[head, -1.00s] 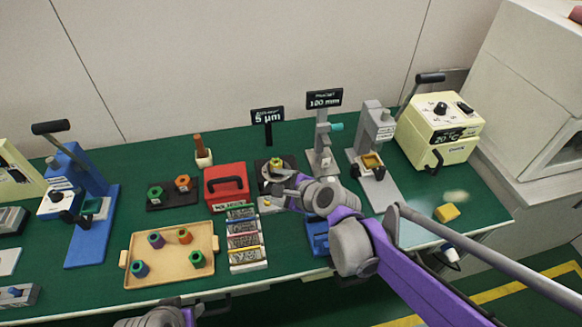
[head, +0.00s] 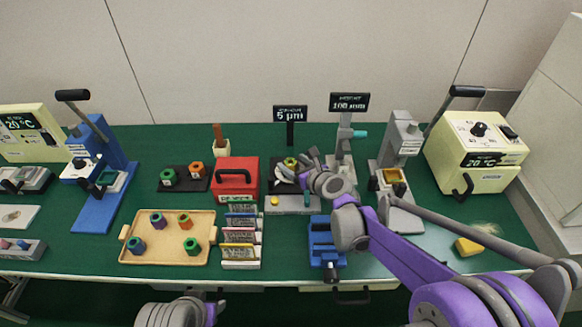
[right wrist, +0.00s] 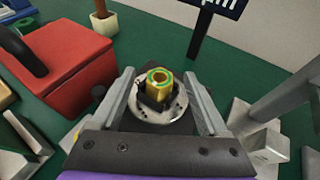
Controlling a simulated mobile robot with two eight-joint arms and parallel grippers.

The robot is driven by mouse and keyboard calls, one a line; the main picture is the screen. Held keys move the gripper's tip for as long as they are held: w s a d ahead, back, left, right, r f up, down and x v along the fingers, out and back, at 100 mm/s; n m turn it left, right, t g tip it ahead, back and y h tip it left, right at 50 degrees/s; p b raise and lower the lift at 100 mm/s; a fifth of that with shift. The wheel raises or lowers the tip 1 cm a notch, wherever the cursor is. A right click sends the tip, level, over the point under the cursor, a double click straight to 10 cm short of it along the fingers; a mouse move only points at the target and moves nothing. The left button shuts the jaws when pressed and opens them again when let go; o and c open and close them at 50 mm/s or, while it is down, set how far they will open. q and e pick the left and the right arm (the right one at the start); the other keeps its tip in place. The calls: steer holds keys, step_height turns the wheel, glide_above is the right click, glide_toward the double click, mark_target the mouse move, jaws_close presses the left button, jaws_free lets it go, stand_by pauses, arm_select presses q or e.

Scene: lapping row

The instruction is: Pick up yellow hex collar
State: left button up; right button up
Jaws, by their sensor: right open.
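The yellow hex collar (right wrist: 157,78), with a green ring on its top face, stands upright in a dark holder on a round metal plate (right wrist: 176,105) in the right wrist view. In the head view the collar (head: 290,161) shows small below the 5 µm sign, partly covered by my right gripper (head: 298,170). The right gripper is open, with one finger on each side of the collar and visible gaps between. Whether the fingertips are down at the collar's height is unclear.
A red box (head: 235,177) stands close left of the plate, and the 5 µm sign (head: 290,114) behind it. A grey stand (head: 344,150) is close on the right. A wooden tray (head: 168,255) holds several collars. A blue vise (head: 322,240) sits in front.

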mark_target(289, 161)
steer(key=x, duration=0.5)
steer(key=shift+w+a+f, duration=0.1)
steer(key=shift+w+f, duration=0.05)
steer(key=shift+f, duration=0.2)
steer(key=shift+c, duration=0.3)
jaws_close()
